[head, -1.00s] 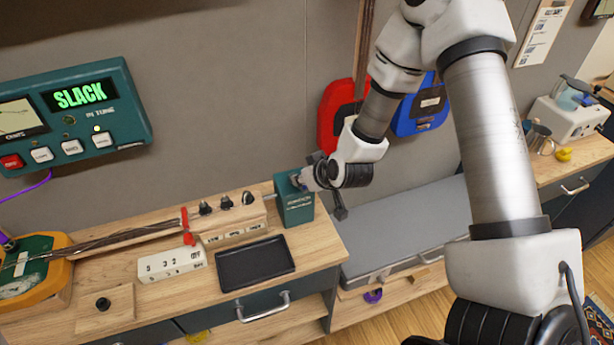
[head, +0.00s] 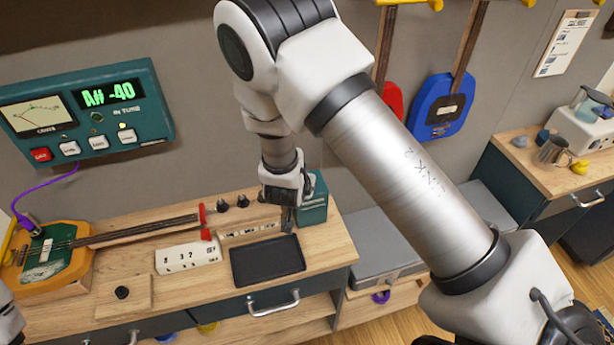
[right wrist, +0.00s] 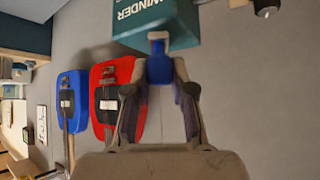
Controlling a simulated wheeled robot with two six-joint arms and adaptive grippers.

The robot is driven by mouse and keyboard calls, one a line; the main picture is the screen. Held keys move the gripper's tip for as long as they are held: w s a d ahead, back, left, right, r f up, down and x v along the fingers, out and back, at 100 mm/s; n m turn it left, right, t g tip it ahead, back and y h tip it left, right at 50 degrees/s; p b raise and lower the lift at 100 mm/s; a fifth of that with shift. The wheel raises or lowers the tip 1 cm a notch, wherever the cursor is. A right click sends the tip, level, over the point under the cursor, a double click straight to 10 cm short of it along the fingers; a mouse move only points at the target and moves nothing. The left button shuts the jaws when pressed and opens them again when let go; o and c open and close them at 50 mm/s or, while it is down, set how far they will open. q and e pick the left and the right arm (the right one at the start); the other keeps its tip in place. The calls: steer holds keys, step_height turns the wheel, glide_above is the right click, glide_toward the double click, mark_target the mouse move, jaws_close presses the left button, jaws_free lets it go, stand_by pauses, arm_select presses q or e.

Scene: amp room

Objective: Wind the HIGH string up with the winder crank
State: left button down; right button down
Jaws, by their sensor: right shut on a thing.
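The teal winder box (head: 314,208) stands at the right end of the workbench. It also shows at the top of the right wrist view (right wrist: 150,22), lettered "WINDER". My right gripper (right wrist: 160,78) is shut on a blue piece (right wrist: 159,69) at the box, which looks like the crank's grip. In the head view my right gripper (head: 288,222) points down beside the box, and my wrist hides the crank. The string instrument (head: 66,251) lies on the bench with its neck toward the winder. The tuner display (head: 111,94) seems to read "A# -40".
A white switch block (head: 188,256) stands left of the tray. A red instrument (head: 391,107) and a blue one (head: 440,108) hang on the wall at right.

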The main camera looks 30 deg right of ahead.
arm_select(q)
steer(key=shift+r, duration=0.3)
arm_select(e)
steer(key=shift+w+a, duration=0.1)
steer(key=shift+w, duration=0.05)
steer(key=shift+r, duration=0.1)
steer(key=c, duration=1)
jaws_free()
steer(key=shift+o, duration=0.2)
step_height(320, 180, up, 10)
steer(key=shift+f, duration=0.1)
